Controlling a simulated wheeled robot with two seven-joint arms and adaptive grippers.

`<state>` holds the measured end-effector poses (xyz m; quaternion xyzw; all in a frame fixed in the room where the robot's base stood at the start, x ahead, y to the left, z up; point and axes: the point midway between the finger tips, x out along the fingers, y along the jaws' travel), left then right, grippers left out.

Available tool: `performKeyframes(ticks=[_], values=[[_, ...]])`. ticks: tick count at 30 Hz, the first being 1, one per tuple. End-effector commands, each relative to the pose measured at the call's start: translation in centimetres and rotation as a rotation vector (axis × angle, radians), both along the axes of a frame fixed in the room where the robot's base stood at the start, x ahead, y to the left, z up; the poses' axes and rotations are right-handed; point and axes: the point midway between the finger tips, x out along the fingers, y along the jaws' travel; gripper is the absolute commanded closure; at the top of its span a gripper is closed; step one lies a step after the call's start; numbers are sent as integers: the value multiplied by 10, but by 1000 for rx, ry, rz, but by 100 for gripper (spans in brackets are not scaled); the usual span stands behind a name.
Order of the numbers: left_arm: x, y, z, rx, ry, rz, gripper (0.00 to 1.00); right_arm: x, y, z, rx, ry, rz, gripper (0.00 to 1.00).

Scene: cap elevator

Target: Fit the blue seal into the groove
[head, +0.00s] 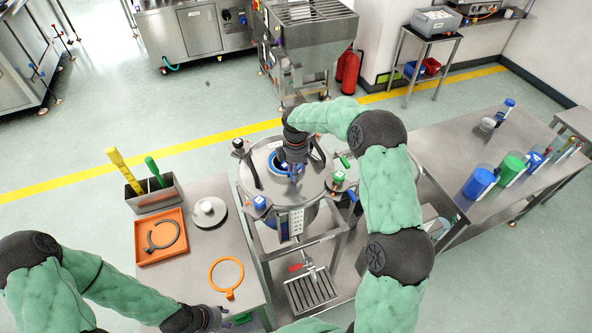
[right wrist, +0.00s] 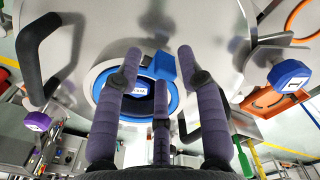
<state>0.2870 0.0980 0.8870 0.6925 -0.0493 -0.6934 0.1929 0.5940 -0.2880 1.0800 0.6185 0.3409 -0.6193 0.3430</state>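The blue seal (head: 277,163) is a blue ring with a tab, lying at the round opening on top of the steel vessel (head: 262,153). In the right wrist view the seal's ring (right wrist: 173,102) and its blue tab (right wrist: 163,66) show past my fingers; I cannot tell whether it sits fully in the groove. My right gripper (head: 294,176) is over the vessel top, pointing down. In the right wrist view its fingers (right wrist: 158,62) are spread, with the tab seen between them. My left gripper (head: 214,317) is low at the bottom edge, its fingers unclear.
The left table holds an orange tray (head: 141,253) with a dark ring, a knobbed lid (head: 208,212), an orange ring (head: 227,292) and a steel bin (head: 151,200). Bottles stand on the right table (head: 455,137).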

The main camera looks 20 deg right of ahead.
Motion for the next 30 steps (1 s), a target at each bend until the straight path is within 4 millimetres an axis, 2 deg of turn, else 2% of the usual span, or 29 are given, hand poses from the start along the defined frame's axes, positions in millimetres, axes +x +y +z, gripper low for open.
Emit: performKeyframes(ticks=[30], values=[[0, 0, 33, 0, 0, 0, 60, 0, 0, 54, 0, -1, 0, 61]])
